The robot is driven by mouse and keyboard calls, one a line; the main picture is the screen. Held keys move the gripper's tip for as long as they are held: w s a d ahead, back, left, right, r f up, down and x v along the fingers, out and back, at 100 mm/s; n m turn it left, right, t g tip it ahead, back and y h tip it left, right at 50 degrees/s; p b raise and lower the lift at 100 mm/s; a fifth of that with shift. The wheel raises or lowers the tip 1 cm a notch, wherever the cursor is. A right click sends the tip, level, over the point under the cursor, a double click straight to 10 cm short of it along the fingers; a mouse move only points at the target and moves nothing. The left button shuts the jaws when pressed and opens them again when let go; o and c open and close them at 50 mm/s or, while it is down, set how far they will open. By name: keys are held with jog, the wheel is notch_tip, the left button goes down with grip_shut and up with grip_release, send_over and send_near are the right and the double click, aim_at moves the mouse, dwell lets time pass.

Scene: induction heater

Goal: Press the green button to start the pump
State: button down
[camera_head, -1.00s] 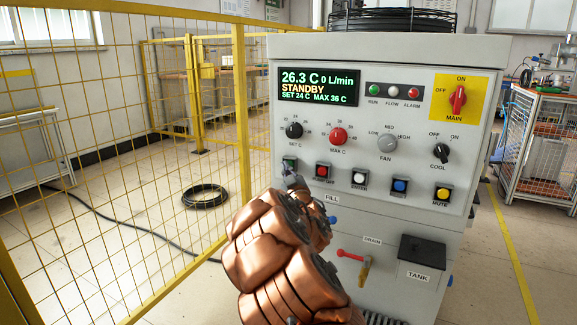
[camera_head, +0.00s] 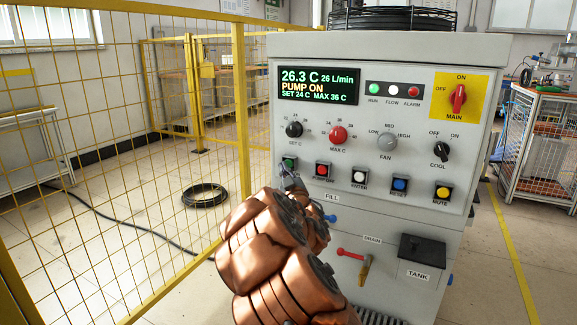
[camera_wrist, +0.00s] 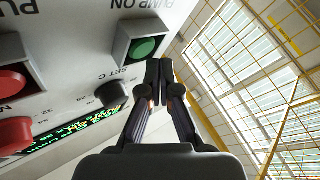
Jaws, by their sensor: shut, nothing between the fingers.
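The green pump button (camera_head: 289,162) sits in a dark square frame at the left end of the button row on the grey cabinet front. In the wrist view the green button (camera_wrist: 145,48) lies just left of my fingertips, under the label PUMP ON. My gripper (camera_head: 290,178) is shut and empty, its tips just below the button in the head view. The wrist view shows both fingers (camera_wrist: 160,72) together; whether they touch the button frame is unclear. The display (camera_head: 318,86) reads PUMP ON, 26.3 C and 26 L/min.
A red button (camera_head: 322,170) is right of the green one, followed by white, blue and yellow buttons. Knobs sit above the row. A red drain lever (camera_head: 349,253) and tank box (camera_head: 422,248) are below. A yellow mesh fence (camera_head: 120,150) stands left.

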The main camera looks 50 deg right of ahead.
jog(key=shift+a, duration=0.15)
jog(key=shift+s+a+b, duration=0.25)
jog(key=shift+a, duration=0.5)
jog(key=shift+s+a+b, duration=0.2)
jog(key=shift+s+a, duration=0.05)
jog(key=shift+a, duration=0.5)
jog(key=shift+s+a+b, duration=0.25)
jog(key=shift+a, duration=0.5)
jog(key=shift+a, duration=0.1)
jog(key=s+a+b, duration=0.3)
jog(key=a+b, duration=0.5)
jog(key=a, duration=0.2)
jog(key=shift+a+b, duration=0.2)
jog(key=shift+b, duration=0.1)
